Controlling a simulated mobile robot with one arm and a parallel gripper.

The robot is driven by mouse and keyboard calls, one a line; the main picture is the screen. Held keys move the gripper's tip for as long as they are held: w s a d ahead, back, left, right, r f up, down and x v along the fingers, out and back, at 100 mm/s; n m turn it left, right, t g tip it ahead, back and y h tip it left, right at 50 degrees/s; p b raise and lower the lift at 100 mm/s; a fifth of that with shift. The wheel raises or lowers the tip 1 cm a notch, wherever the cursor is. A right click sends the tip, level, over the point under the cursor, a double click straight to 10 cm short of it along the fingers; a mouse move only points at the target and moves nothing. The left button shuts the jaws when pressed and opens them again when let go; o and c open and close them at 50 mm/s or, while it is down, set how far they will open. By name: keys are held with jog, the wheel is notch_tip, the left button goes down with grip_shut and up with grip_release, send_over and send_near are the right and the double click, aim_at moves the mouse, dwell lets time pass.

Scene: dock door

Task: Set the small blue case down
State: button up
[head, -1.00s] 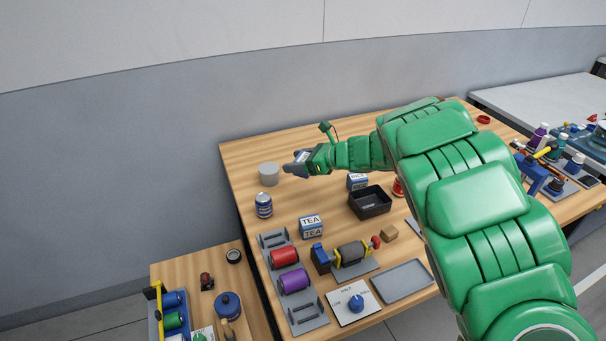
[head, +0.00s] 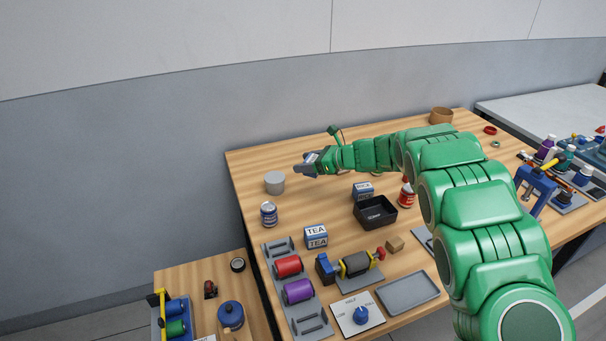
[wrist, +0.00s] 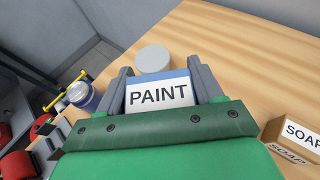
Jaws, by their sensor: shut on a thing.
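The small blue case (wrist: 160,93) has a white face reading PAINT and a blue edge. In the wrist view it sits between the two grey fingers of my gripper (wrist: 162,76), which is shut on it. In the head view my gripper (head: 305,167) is over the far left part of the wooden table (head: 325,200), just right of the grey cylinder (head: 275,183). Only a little of the case shows there. I cannot tell whether the case touches the table; its underside is hidden.
A blue can (head: 269,214), a TEA box (head: 316,237), a RICE box (head: 363,190) and a black bin (head: 376,213) stand nearer. A SOAP box (wrist: 297,134) is at the right in the wrist view. Bare wood lies around the gripper.

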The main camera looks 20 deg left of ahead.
jog(key=w+a+f, duration=0.2)
jog(key=w, duration=0.1)
send_over(303, 181)
jog(key=shift+s+d+f, duration=0.1)
jog(key=shift+f, duration=1)
jog(key=shift+s+d+f, duration=0.1)
jog(key=shift+f, duration=0.95)
jog(key=shift+a+f, duration=0.1)
jog(key=shift+w+a+f, duration=0.1)
jog(key=shift+w+f, duration=0.05)
jog(key=shift+w+a+f, duration=0.1)
jog(key=shift+f, duration=1.6)
jog(key=o, duration=1.1)
